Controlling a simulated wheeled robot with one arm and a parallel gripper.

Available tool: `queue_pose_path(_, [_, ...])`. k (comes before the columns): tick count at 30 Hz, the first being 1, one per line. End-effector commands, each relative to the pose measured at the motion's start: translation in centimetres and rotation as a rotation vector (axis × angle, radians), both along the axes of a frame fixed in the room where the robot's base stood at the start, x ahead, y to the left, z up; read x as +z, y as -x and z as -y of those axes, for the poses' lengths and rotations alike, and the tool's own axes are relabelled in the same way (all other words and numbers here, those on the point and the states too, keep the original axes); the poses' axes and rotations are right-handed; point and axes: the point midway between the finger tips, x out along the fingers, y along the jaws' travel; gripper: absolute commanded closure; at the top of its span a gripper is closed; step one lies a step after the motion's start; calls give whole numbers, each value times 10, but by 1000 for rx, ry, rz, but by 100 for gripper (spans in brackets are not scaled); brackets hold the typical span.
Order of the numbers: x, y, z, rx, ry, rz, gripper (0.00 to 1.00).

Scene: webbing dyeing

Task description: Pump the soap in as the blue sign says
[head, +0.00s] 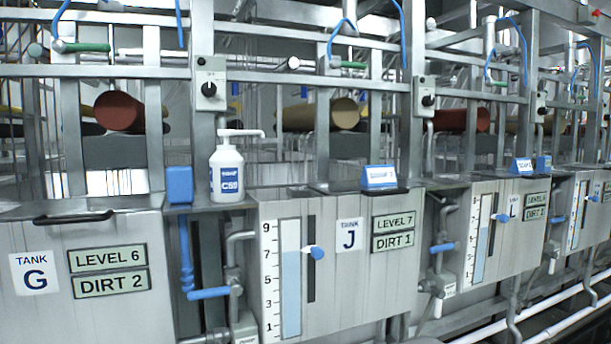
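A white pump bottle (226,172) stands upright on the ledge between tank G and tank J. Its blue label seems to read "SOAP" over "C59". Its pump nozzle points right. A small blue sign (380,177) stands on the top of tank J (377,277); its lettering is too small to read surely. Another blue sign (521,166) stands farther right by tank L (508,237). Tank J's displays read LEVEL 7 and DIRT 1. My gripper is not in view.
Tank G (25,319) at left shows LEVEL 6, DIRT 2 and has a black handle (87,217). A blue box (179,185) stands beside the bottle. Tank J has a level gauge (291,280) with a blue pointer. Metal posts and blue-handled pipes stand between the tanks.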

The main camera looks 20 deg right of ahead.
Motion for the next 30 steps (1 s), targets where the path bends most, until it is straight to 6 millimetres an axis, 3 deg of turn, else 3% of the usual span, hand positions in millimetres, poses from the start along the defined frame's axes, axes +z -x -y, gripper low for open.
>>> queue_pose_path(6, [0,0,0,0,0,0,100])
queue_pose_path(30, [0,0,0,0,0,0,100])
